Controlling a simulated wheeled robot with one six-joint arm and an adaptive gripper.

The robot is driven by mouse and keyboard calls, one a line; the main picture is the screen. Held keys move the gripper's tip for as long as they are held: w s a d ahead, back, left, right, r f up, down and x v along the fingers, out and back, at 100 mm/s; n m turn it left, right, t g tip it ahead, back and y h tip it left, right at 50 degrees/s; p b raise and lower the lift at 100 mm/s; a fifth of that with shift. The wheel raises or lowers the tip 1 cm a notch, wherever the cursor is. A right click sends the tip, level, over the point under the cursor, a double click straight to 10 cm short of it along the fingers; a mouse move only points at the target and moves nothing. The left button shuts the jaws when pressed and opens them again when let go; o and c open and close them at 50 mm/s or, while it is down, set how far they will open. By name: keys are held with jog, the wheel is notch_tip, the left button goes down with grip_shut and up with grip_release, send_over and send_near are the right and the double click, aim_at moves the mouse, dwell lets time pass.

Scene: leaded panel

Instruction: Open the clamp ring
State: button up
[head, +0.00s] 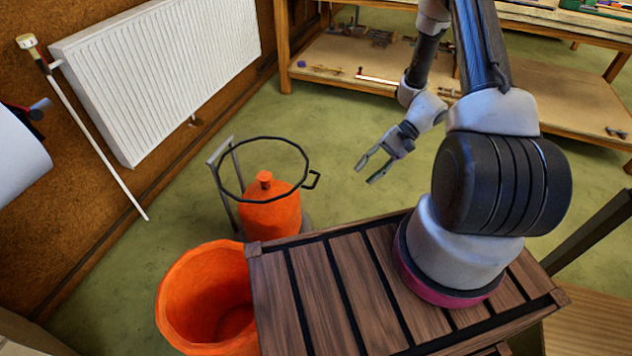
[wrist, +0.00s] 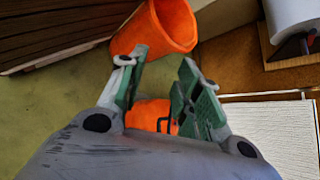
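The clamp ring (head: 246,198) is a thin dark hoop around the upper part of an orange canister (head: 270,217). A small dark lever loop (head: 314,180) sticks out on its right side; whether it is latched I cannot tell. My gripper (head: 366,171) is open and empty, to the right of the ring and apart from it. In the wrist view, my gripper (wrist: 158,63) shows two spread green-grey fingers. Part of the orange canister (wrist: 148,115) and a dark loop (wrist: 166,125) show between the fingers; most of the ring is hidden there.
A grey upright frame (head: 225,190) stands left of the canister. An open orange bucket (head: 175,300) stands in front, beside a slatted wooden top (head: 275,295). A white radiator (head: 160,70) hangs on the wall. Green floor between canister and workbench (head: 335,75) is clear.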

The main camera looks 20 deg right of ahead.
notch_tip(320, 180, down, 9)
jog(key=w+a+m+t+y, duration=0.2)
jog(key=a, duration=0.1)
jog(key=n+t, duration=0.2)
jog(key=t, duration=0.9)
send_near(316, 179)
jog(key=x, duration=1)
jog(key=shift+s+f, duration=0.1)
jog(key=shift+f, duration=0.25)
jog(key=shift+c, duration=0.2)
grip_shut()
